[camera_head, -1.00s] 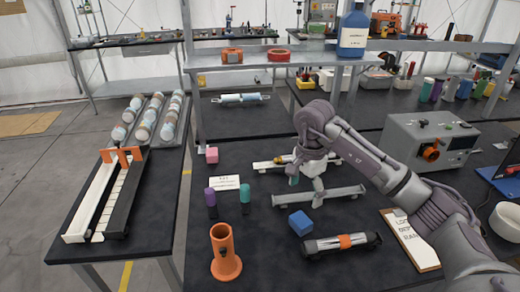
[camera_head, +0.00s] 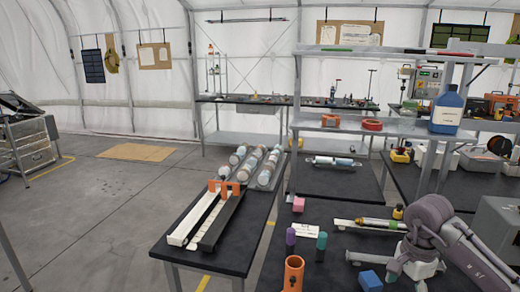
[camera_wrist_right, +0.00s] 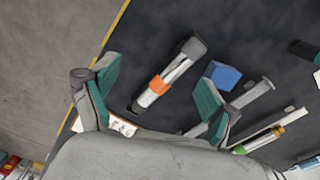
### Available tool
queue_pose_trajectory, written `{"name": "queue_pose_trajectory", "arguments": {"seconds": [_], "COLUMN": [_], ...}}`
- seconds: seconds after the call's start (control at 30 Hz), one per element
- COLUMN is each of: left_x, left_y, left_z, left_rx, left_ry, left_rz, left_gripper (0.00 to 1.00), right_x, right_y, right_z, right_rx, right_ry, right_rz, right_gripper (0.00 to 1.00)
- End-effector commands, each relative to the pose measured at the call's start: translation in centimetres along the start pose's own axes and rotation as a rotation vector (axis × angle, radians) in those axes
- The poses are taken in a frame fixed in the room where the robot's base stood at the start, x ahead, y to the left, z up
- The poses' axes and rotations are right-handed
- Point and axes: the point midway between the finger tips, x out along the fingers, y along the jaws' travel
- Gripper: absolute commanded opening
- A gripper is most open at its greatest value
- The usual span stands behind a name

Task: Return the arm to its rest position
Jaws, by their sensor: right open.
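My right arm (camera_head: 452,232) enters from the lower right in the head view, bent over the dark workbench. Its gripper (camera_head: 405,272) hangs above the bench beside the blue block (camera_head: 370,281). In the right wrist view the gripper (camera_wrist_right: 158,88) has its two teal fingers spread wide, with nothing between them. My left arm and gripper are not in view.
A shelf with a blue bottle (camera_head: 446,112) is behind. The floor (camera_head: 90,220) at left is open.

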Motion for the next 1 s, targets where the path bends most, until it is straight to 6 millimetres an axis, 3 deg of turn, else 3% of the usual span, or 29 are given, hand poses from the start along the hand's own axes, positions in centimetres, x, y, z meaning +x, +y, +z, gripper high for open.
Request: {"name": "queue_pose_trajectory", "arguments": {"seconds": [0.1,0.33,0.47,0.67,0.83,0.9,1.0], "left_x": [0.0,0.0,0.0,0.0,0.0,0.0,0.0], "left_y": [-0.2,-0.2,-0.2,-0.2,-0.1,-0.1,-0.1], "left_z": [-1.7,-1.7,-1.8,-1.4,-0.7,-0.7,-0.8], "left_rx": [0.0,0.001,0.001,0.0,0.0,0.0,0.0], "left_ry": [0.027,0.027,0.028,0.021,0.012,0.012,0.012], "left_rz": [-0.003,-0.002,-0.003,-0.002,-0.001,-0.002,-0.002], "left_gripper": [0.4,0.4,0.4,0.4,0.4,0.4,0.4], "right_x": [0.5,1.6,2.2,2.1,-0.6,-3.2,-7.5], "right_y": [-0.3,-1.1,-1.6,-2.1,-1.8,-1.6,-1.5], "right_z": [1.3,5.1,8.4,15.6,23.9,27.1,29.2], "right_rx": [-0.006,-0.015,-0.012,0.025,0.156,0.269,0.487], "right_ry": [-0.04,-0.168,-0.284,-0.56,-0.978,-1.211,-1.548], "right_rz": [-0.02,-0.08,-0.123,-0.2,-0.25,-0.251,-0.215], "right_gripper": [0.86,0.86,0.86,0.86,0.86,0.86,0.86]}}
